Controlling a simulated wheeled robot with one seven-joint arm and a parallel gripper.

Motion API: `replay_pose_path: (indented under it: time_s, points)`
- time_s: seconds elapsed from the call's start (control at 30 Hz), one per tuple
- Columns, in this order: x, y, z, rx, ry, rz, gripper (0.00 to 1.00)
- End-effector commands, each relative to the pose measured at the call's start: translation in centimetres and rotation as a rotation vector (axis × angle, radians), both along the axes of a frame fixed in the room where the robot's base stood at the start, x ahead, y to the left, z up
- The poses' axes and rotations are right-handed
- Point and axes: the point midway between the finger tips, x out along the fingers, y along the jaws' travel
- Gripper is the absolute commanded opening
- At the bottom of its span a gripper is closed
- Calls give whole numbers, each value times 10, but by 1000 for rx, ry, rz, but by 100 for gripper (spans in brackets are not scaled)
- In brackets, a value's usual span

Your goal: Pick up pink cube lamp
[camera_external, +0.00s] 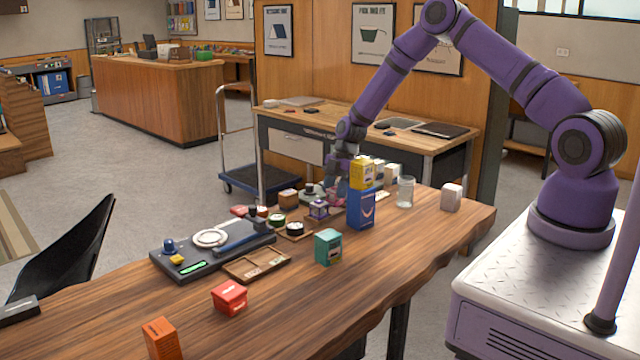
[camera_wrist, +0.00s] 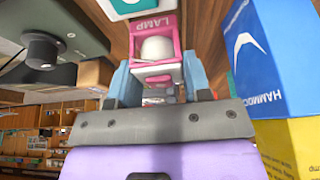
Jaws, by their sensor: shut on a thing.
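The pink cube lamp (camera_wrist: 165,24) shows in the wrist view as a pink frame around a white globe, with "LAMP" written on one side. My gripper (camera_wrist: 158,75) has one finger on each side of it and is shut on it. In the external view my gripper (camera_external: 338,188) is low over the far side of the wooden table, just left of the blue box. The lamp is small and partly hidden there, so I cannot tell whether it touches the table.
A teal box (camera_external: 328,246) and a glass jar (camera_external: 405,192) stand nearby. The table's front right is clear.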

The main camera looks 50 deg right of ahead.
Motion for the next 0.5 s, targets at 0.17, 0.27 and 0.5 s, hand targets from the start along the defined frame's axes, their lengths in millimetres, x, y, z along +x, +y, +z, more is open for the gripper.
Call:
replay_pose_path:
  time_s: [0.17,0.27,0.5]
  points:
    - [0,0,36,0,-2,0,19]
    - [0,0,53,-1,-4,1,19]
    - [0,0,77,0,-1,-1,19]
